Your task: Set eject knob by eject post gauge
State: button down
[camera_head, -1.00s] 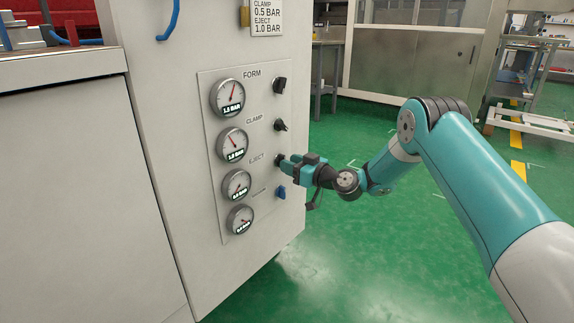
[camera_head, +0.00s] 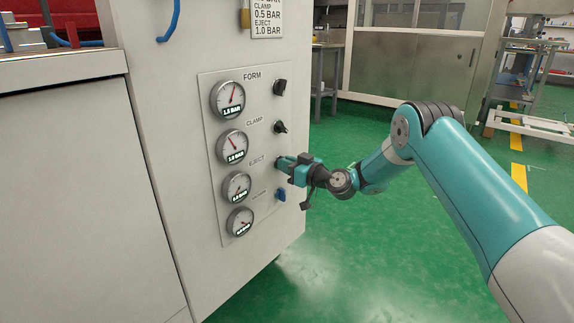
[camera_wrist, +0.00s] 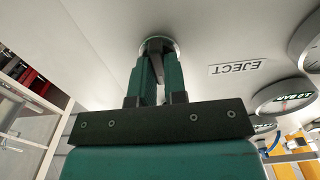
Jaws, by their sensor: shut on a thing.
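The eject knob is mostly hidden behind my gripper (camera_head: 282,162) in the head view. In the wrist view its round base (camera_wrist: 158,43) shows at the panel, with my gripper's fingers shut on it. The EJECT label (camera_head: 256,160) is just left of the knob and also shows upside down in the wrist view (camera_wrist: 236,68). The eject gauge (camera_head: 237,187), third down the panel, has a white dial, a needle and a small digital readout too small to read surely. A posted sign (camera_head: 267,18) reads CLAMP 0.5 BAR, EJECT 1.0 BAR.
The form knob (camera_head: 280,87) and clamp knob (camera_head: 280,127) are above my gripper, and a blue knob (camera_head: 281,195) is close below. The form gauge (camera_head: 230,98), clamp gauge (camera_head: 232,146) and bottom gauge (camera_head: 240,221) line the left.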

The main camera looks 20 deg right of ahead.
jog(key=m+p, duration=0.2)
jog(key=m, duration=0.7)
jog(key=m+p, duration=0.3)
jog(key=m, duration=0.5)
jog(key=m+p, duration=0.3)
jog(key=m, duration=0.6)
jog(key=shift+w+d+f+m, duration=0.1)
jog(key=shift+d+f+m, duration=0.05)
jog(key=shift+f+m, duration=0.2)
dwell(0.4)
jog(key=c, duration=1.2)
grip_release()
jog(key=shift+o, duration=0.2)
